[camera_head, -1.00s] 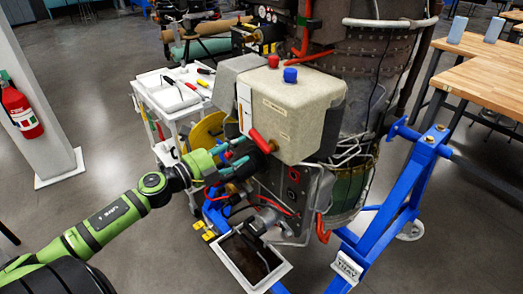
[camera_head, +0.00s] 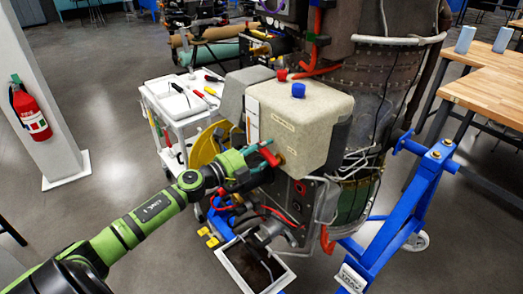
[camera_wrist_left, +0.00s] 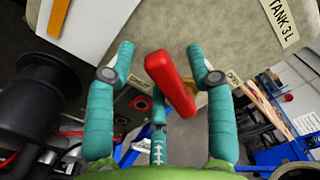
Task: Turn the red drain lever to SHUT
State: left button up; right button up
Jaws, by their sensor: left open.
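The red drain lever (camera_head: 269,156) is on the lower front of the beige tank (camera_head: 300,115). My left gripper (camera_head: 258,152) is open around the lever in the head view. My right gripper is not in view.
A blue turbine stand (camera_head: 395,220) is at the right. A drip tray (camera_head: 284,280) lies below the tank. A white tool cart (camera_head: 165,105) stands behind to the left. Red and blue caps top the tank. Hoses and pipes crowd the space under it.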

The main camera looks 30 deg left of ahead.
pick_arm(q)
grip_shut()
jog(key=n, duration=0.1)
jog(key=f+n, duration=0.1)
jog(key=n, duration=0.1)
jog(key=shift+p, duration=0.4)
jog(key=shift+f+n, duration=0.4)
jog(key=shift+n, duration=0.4)
grip_release()
